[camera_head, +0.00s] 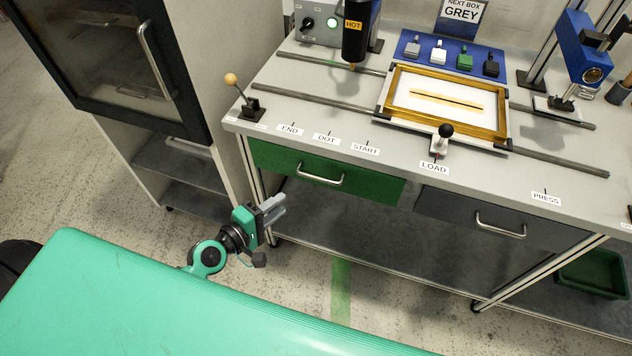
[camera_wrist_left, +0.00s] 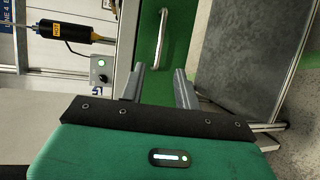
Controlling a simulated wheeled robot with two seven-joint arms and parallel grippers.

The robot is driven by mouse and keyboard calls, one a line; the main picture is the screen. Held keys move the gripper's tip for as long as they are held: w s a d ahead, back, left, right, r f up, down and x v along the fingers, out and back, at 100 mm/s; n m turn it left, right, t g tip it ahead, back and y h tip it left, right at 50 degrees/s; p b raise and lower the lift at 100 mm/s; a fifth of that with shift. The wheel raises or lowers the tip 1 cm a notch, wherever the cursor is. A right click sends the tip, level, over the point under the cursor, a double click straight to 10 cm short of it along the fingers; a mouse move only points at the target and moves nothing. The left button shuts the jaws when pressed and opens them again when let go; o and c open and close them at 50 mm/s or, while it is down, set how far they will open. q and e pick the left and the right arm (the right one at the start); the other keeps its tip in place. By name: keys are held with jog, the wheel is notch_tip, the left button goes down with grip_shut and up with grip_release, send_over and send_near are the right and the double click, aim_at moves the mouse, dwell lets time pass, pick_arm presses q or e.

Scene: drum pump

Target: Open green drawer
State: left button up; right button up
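The green drawer (camera_head: 275,160) sits under the left part of the workbench top, its front flush with the bench, so it looks closed. Its silver bar handle (camera_head: 320,179) is on the front. The wrist view shows the green drawer front (camera_wrist_left: 179,45) with the handle (camera_wrist_left: 160,40) beyond the fingers. My left gripper (camera_head: 277,208) is below and left of the handle, in front of the bench, touching nothing. In the wrist view, the fingers of the left gripper (camera_wrist_left: 160,86) stand apart with nothing between them. My right gripper is in neither view.
A dark grey drawer (camera_head: 500,222) with its own handle is to the right. A lever with a ball knob (camera_head: 240,95) stands at the bench's left corner. A cabinet (camera_head: 185,110) stands left of the bench. An open lower shelf (camera_head: 400,245) lies under the drawers.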

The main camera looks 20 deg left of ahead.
pick_arm(q)
jog(key=p+x, duration=0.2)
jog(key=x, duration=1.1)
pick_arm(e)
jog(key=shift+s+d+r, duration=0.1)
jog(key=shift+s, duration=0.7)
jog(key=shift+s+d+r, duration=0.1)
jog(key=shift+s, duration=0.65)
pick_arm(q)
jog(key=shift+w+d+f, duration=0.1)
jog(key=shift+w, duration=0.05)
grip_shut()
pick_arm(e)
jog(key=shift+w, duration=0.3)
